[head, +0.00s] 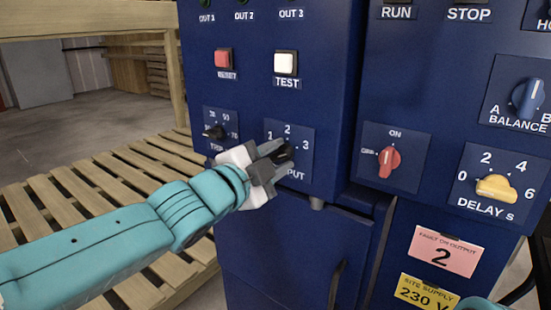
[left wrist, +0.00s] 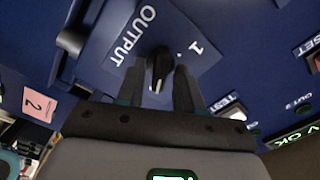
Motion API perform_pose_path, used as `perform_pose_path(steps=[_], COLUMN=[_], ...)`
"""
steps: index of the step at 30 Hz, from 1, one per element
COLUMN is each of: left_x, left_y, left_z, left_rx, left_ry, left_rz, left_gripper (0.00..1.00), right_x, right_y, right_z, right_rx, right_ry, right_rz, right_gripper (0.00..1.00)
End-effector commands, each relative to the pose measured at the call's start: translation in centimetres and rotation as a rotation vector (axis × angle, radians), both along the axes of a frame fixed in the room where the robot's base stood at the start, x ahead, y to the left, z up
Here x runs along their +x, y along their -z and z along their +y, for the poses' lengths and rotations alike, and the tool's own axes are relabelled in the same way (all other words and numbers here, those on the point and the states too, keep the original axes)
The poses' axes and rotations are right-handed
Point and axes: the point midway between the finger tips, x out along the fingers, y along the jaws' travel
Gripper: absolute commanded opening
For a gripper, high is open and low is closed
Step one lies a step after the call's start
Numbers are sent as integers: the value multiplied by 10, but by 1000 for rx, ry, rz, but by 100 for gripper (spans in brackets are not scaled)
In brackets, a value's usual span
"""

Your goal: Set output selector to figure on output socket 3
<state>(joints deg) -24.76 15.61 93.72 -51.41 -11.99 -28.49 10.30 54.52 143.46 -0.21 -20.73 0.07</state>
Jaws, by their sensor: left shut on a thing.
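The black output selector (head: 286,151) sits on a blue plate marked 1, 2, 3 on the dark blue cabinet in the head view. My left gripper (head: 272,163) reaches it from the left and is shut on it. In the left wrist view the two fingers of my left gripper (left wrist: 158,82) stand on either side of the selector (left wrist: 159,62). Its white mark points down in that picture, away from OUTPUT. The 1 shows there; the fingers hide the other figures, so I cannot tell the exact setting.
A red button (head: 223,59) and a white TEST button (head: 286,63) sit above. A smaller black knob (head: 214,132) is close left of my gripper. The red ON switch (head: 389,161) and yellow delay knob (head: 496,188) are right. A pink label (head: 446,249) reads FAULT ON OUTPUT 2.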

Motion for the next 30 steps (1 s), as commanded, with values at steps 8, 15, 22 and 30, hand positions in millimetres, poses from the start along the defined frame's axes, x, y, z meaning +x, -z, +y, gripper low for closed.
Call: perform_pose_path(steps=[8,15,22,30], left_x=[0,0,-23,-81], left_y=[-1,0,-1,-5], left_z=[0,0,17,60], left_rx=[1,-1,-1,-2], left_ry=[0,0,-1,-3], left_rz=[-2,-1,-3,-2], left_gripper=[42,42,42,42], right_x=[0,0,0,-2], right_y=[0,0,0,-14], right_z=[0,0,0,2], right_rx=[0,0,0,2], right_ry=[0,0,0,-7], right_rz=[0,0,0,2], right_gripper=[53,53,53,53])
